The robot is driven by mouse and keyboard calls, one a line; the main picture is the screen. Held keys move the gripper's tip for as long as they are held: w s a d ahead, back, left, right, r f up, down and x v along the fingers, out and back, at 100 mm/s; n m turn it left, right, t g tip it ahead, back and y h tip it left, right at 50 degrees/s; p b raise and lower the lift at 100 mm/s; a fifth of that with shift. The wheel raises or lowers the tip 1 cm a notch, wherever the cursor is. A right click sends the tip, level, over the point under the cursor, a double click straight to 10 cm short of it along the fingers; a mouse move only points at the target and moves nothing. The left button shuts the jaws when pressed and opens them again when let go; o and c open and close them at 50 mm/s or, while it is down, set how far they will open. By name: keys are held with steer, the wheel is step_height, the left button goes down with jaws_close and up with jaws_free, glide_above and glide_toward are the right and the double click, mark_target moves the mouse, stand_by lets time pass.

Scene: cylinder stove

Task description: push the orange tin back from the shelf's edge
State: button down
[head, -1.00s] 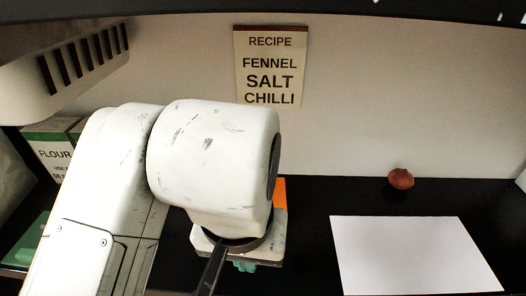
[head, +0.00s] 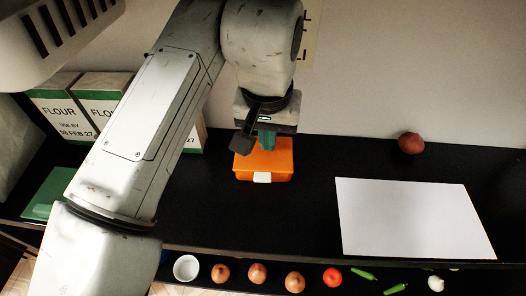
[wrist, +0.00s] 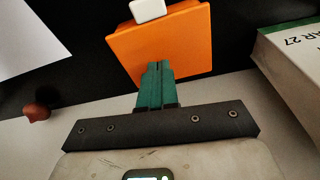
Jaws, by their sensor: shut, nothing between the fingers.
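The orange tin (head: 262,165) is a flat box with a white tab on its front side. It stands on the black shelf (head: 300,215), nearer the back wall than the front edge, with bare shelf in front of it. My gripper (head: 266,146) is at the tin's back, by its lid, with its teal fingers closed together and empty. In the wrist view, the fingertips (wrist: 158,68) overlap the edge of the tin (wrist: 185,45) on the wall side. I cannot tell whether they touch it.
Flour boxes (head: 98,92) stand left, partly behind my arm. A white sheet (head: 410,215) lies right, with a round reddish-brown item (head: 411,143) behind it. Below the shelf's front edge is a row with a white cup (head: 186,268), onions (head: 257,273) and a tomato (head: 332,277).

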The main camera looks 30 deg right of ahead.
mark_target(267, 162)
steer(key=shift+f, duration=0.35)
steer(key=shift+s+f, duration=0.1)
steer(key=shift+f, duration=0.5)
steer(key=shift+s+a, duration=0.35)
steer(key=shift+s, duration=0.1)
steer(key=shift+s+a, duration=0.4)
steer(key=shift+s, duration=0.1)
steer(key=shift+w+a+r+p, duration=0.1)
steer(key=shift+a+r+p, duration=0.05)
steer(key=shift+r+p, duration=0.7)
steer(key=shift+f, duration=0.1)
